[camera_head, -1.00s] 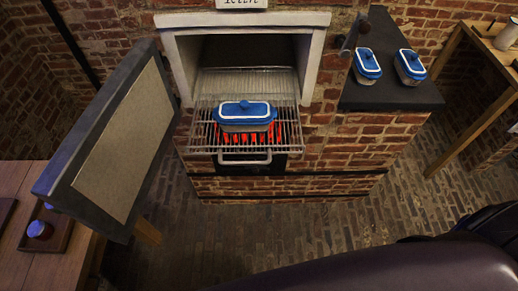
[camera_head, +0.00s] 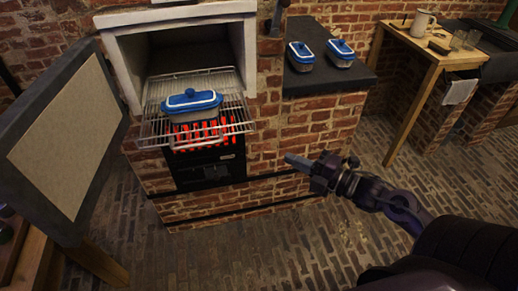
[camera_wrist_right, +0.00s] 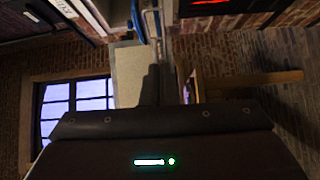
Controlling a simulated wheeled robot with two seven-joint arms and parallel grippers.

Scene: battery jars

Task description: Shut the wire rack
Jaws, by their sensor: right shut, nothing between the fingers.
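The wire rack (camera_head: 153,128) sticks out of the front of the white-framed oven opening (camera_head: 123,60) in the head view. A lidded dish, blue on top and pale below (camera_head: 192,104), sits on it. Red glowing bars (camera_head: 197,131) show beneath the rack. My right gripper (camera_head: 292,159) is shut and empty, in front of the brickwork, right of the rack and apart from it. My left gripper is not in view.
A large framed door panel (camera_head: 60,145) stands open left of the rack. Two more blue-lidded dishes (camera_head: 301,55) (camera_head: 340,52) stand on the dark counter (camera_head: 330,82). A wooden table (camera_head: 425,47) with a mug is at the right. The brick floor in front is clear.

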